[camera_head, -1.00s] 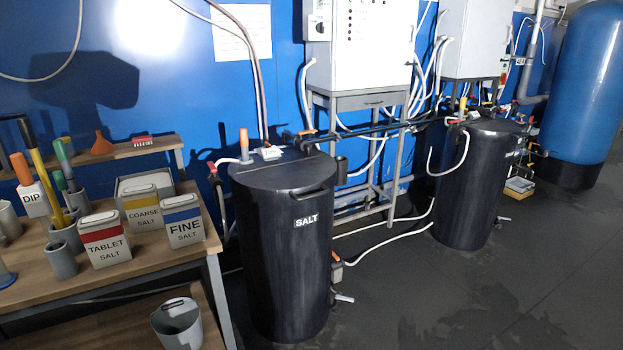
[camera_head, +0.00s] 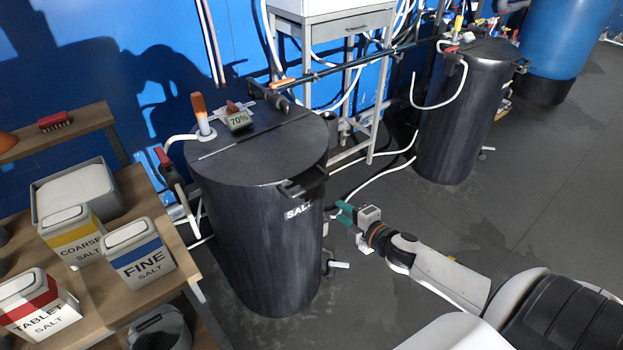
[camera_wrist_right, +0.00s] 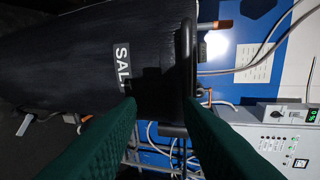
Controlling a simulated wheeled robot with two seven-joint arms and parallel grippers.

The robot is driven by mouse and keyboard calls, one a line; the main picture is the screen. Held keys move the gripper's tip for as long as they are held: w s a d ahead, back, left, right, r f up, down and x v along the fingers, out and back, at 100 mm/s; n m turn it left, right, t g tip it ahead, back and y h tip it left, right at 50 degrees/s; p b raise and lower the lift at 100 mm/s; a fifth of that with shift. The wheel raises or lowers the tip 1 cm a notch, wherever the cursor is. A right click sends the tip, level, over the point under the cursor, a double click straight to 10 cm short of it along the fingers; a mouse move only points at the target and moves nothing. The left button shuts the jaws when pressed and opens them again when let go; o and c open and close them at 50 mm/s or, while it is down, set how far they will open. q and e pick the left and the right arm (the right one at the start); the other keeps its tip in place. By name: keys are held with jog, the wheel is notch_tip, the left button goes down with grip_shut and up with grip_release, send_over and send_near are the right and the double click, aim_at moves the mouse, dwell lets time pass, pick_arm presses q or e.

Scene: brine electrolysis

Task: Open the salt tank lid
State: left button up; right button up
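The black salt tank (camera_head: 258,235) stands upright with a white SALT label. Its round dark lid (camera_head: 255,155) lies shut on top, with a black handle (camera_head: 302,187) at the front right edge. My right gripper (camera_head: 342,212) has green fingers and is low and right of the handle, seemingly apart from it. In the right wrist view its fingers (camera_wrist_right: 160,104) are spread and empty, pointing toward the tank and handle (camera_wrist_right: 186,60), which appear sideways beyond the tips. My left gripper is not in view.
A wooden bench (camera_head: 155,215) with salt boxes stands left. A second black tank (camera_head: 462,110) stands back right. Floor at right is open.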

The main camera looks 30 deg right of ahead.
aim_at(314, 187)
jog(key=shift+n+t, duration=0.3)
jog(key=shift+n, duration=0.3)
jog(key=w, duration=0.4)
jog(key=w+a, duration=0.1)
jog(key=w, duration=0.3)
jog(key=w+a+r+p, duration=0.1)
jog(key=w, duration=0.3)
grip_shut()
